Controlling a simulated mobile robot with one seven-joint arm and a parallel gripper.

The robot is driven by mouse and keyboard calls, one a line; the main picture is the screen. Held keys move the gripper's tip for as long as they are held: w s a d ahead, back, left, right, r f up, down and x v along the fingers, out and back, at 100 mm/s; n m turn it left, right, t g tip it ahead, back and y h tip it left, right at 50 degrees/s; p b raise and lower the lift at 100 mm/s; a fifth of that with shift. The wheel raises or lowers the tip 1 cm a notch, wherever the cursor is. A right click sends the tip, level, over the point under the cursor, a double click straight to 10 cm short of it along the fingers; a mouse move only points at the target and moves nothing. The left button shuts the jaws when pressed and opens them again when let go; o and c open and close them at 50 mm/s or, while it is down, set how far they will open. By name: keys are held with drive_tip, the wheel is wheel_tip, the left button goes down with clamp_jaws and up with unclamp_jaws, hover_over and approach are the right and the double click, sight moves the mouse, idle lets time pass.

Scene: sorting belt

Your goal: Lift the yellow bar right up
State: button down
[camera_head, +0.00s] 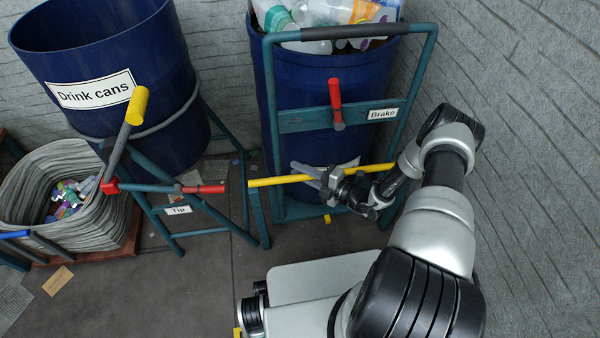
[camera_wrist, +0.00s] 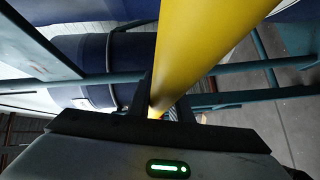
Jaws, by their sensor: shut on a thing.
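The yellow bar (camera_head: 275,181) runs across the lower front of the right blue drum in the head view, nearly level in the picture. My gripper (camera_head: 312,174) is shut on the bar around its middle, with bar showing on both sides. In the wrist view the yellow bar (camera_wrist: 205,45) is large and close, running from the top edge down to between the fingers of my gripper (camera_wrist: 158,108). The fingers partly hide the bar where they grip it.
The right blue drum (camera_head: 290,95), full of plastic bottles, stands in a teal frame with a red lever (camera_head: 335,100) and a "Brake" label (camera_head: 382,114). A "Drink cans" drum (camera_head: 165,60), yellow-ended tip lever (camera_head: 137,105) and grey bin (camera_head: 35,185) stand left.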

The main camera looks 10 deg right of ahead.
drive_tip(key=shift+d+r+m+t+y+p, duration=0.4)
drive_tip(key=shift+d+r+m+t+p, duration=0.45)
drive_tip(key=shift+r, duration=2.5)
drive_tip(key=shift+d+r+m+t+y+p, duration=0.5)
drive_tip(key=shift+d+r, duration=0.55)
drive_tip(key=shift+r, duration=2.25)
drive_tip(key=shift+d+r+m+t+y+p, duration=0.4)
drive_tip(key=shift+d+r+m, duration=0.5)
drive_tip(key=shift+r, duration=2.45)
drive_tip(key=c, duration=1.6)
unclamp_jaws()
drive_tip(key=v, duration=1.7)
drive_tip(key=shift+s+d, duration=0.15)
drive_tip(key=shift+d, duration=0.1)
